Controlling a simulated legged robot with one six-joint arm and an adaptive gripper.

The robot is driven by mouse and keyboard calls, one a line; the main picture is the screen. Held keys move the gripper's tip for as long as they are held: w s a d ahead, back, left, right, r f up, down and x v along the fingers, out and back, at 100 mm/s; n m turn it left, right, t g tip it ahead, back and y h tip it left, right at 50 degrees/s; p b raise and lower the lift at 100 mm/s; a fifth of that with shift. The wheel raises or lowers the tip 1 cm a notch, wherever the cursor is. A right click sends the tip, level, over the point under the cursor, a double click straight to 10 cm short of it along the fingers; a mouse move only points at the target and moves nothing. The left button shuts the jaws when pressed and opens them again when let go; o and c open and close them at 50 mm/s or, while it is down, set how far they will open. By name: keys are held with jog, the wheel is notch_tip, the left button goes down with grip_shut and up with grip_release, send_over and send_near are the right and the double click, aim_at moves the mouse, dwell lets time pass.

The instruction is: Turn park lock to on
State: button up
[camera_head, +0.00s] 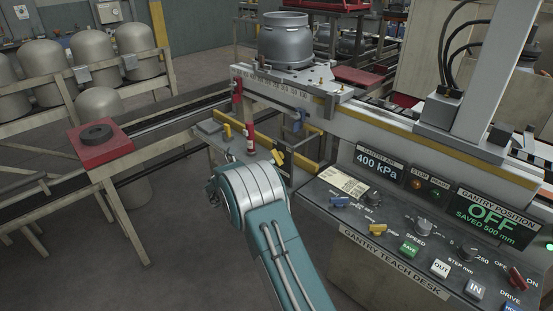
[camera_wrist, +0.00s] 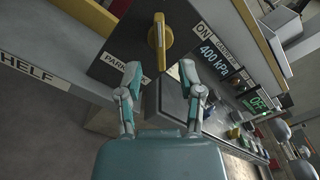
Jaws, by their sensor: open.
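The park lock is a yellow handle (camera_wrist: 158,42) on a dark panel in the wrist view. It stands nearly upright in the picture. In the head view my arm hides the gripper.
The gantry teach desk (camera_head: 395,262) with knobs, buttons and displays is at the right. A 400 kPa display (camera_wrist: 216,55) is close to the right finger. A shelf edge (camera_wrist: 40,72) is at the left. A metal cylinder (camera_head: 285,42) stands on the gantry behind.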

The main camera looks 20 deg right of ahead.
aim_at(276, 159)
jog(key=x, duration=0.4)
jog(key=shift+w, duration=0.25)
jog(key=shift+d, duration=0.35)
grip_shut()
